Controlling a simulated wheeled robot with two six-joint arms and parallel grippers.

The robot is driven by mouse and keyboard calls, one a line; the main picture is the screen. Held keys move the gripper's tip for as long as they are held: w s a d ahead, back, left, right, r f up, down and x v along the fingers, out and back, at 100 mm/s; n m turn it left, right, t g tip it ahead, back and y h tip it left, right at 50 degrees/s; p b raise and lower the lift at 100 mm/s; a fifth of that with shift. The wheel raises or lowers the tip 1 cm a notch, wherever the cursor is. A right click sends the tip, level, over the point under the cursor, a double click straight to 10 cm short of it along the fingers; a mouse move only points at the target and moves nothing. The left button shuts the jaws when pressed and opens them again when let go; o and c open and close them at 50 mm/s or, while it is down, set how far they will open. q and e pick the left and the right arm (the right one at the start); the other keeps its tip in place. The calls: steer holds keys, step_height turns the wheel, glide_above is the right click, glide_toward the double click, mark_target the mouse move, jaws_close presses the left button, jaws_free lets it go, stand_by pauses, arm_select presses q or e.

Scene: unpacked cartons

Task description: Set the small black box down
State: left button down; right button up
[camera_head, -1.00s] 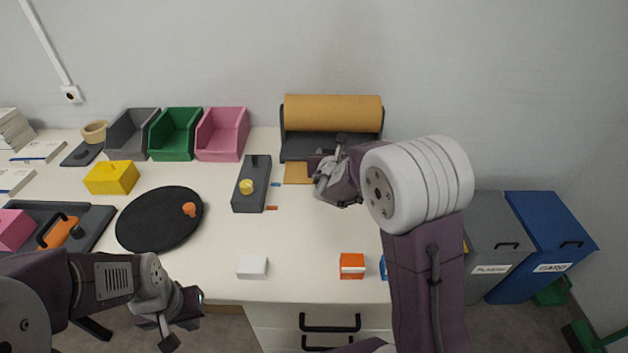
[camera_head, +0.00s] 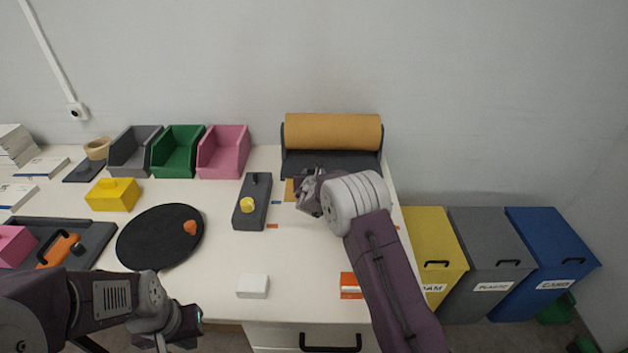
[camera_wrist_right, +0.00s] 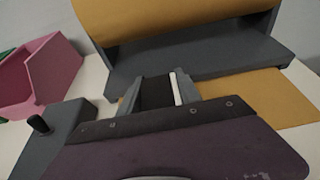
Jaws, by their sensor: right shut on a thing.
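The small black box (camera_wrist_right: 157,92) is between the fingers of my right gripper (camera_wrist_right: 162,90) in the right wrist view, with a white strip along its right side. My right gripper (camera_head: 304,190) is shut on it, over the tabletop just in front of the paper roll holder. In the head view the gripper and wrist hide the box. I cannot tell whether the box touches the surface. My left gripper (camera_head: 186,325) is empty at the table's front edge, lower left; its opening is unclear.
The brown paper roll (camera_head: 333,132) stands behind the right gripper, its sheet (camera_wrist_right: 262,98) under it. A dark grey block with a yellow knob (camera_head: 252,205) stands to the left.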

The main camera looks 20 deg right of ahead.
step_height(320, 180, down, 2)
steer(key=shift+f, duration=0.25)
steer(key=shift+f+b, duration=0.2)
steer(key=shift+b, duration=0.15)
steer(key=o, duration=1.3)
steer(key=shift+r, duration=0.1)
steer(key=shift+r, duration=0.1)
steer(key=shift+s+r+p, duration=0.1)
steer(key=shift+r+p, duration=0.1)
steer(key=shift+p, duration=0.2)
steer(key=v, duration=1.1)
steer(key=shift+s+r, duration=0.1)
steer(key=shift+s, duration=0.25)
